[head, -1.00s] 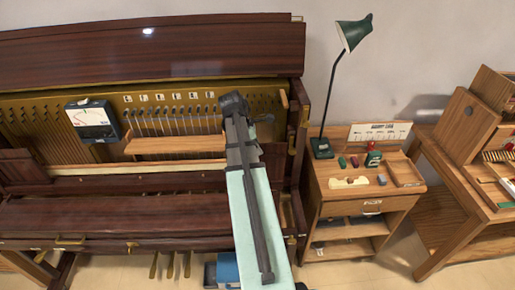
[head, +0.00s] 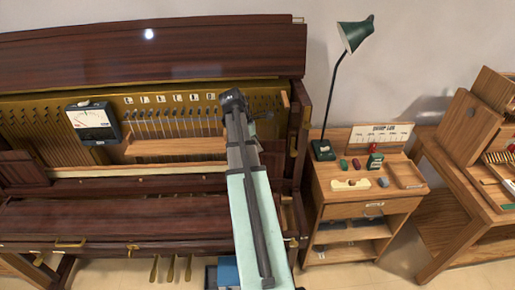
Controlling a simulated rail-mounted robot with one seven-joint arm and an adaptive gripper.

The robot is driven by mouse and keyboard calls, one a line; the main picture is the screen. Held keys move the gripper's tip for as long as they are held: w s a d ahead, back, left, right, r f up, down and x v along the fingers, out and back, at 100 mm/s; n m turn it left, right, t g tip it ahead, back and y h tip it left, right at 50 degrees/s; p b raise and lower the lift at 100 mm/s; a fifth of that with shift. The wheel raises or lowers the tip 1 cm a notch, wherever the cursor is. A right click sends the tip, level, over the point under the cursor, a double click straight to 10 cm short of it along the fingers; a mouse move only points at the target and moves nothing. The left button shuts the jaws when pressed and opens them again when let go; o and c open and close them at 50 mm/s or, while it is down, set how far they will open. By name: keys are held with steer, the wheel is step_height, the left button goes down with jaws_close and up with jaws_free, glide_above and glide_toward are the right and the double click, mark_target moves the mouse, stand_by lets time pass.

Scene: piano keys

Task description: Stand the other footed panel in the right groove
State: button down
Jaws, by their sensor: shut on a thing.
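The piano (head: 150,60) stands open on the left, with its lid raised and its tuning pins and strings showing. A dark red-brown panel (head: 20,168) stands at the left end of the opening; I cannot tell whether it is a footed panel. My arm reaches up across the right part of the piano and ends in a dark joint. My gripper and anything in it are hidden behind the arm. The right groove is also hidden or too small to make out.
A meter (head: 93,121) sits at the piano's left, beside a wooden shelf (head: 178,147). The piano's right side post (head: 303,125) stands close to my arm. A small cabinet (head: 345,208) with a green lamp (head: 352,35) and a wooden bench (head: 465,200) stand to the right.

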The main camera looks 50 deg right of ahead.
steer(key=shift+w+d+b, duration=1.3)
steer(key=shift+w+d, duration=1.05)
steer(key=shift+d, duration=0.35)
steer(key=shift+b+x, duration=0.8)
steer(key=shift+x, duration=1.9)
steer(key=shift+f+p, duration=0.1)
steer(key=shift+p, duration=0.2)
steer(key=shift+p, duration=0.35)
steer(key=c, duration=1.1)
jaws_free()
steer(key=shift+c, duration=0.2)
steer(key=v, duration=1.2)
